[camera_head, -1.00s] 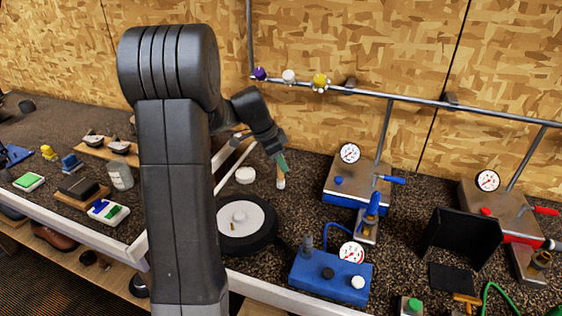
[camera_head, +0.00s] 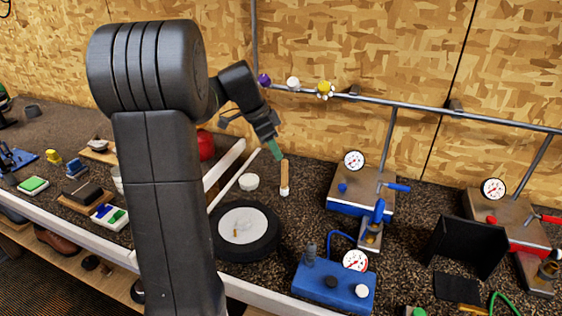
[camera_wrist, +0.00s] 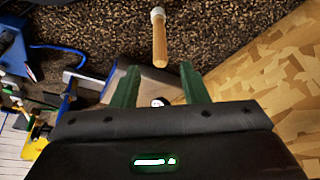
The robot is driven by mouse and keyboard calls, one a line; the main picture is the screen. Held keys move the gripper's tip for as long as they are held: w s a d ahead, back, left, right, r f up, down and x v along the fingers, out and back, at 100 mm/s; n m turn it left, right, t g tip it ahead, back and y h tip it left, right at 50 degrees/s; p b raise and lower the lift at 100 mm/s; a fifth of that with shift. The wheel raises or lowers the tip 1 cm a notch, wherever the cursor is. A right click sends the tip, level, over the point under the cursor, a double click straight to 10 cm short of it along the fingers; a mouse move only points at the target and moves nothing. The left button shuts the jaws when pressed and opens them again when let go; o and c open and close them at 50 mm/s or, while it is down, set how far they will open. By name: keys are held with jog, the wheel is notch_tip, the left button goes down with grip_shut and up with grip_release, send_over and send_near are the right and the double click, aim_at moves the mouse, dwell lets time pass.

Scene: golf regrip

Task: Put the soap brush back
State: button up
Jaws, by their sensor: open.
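The soap brush (camera_head: 284,178) has a light wooden handle and a white lower end. It appears upright on the dark speckled bench, handle up, right of a white round pot (camera_head: 249,182). What holds it up is not clear. My gripper (camera_head: 274,152) is above and left of the handle in the head view, its green fingers open and apart from the brush. In the wrist view the open fingers (camera_wrist: 158,70) point towards the brush (camera_wrist: 159,40), whose handle end lies just beyond the fingertips.
A black wheel-like disc with a white centre (camera_head: 240,229) sits in front of the brush. A blue gauge stand (camera_head: 360,205) is to the right. A metal rail (camera_head: 420,107) crosses the wooden wall behind. A red round object (camera_head: 206,146) is at the left.

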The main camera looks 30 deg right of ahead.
jog(key=shift+v, duration=1.75)
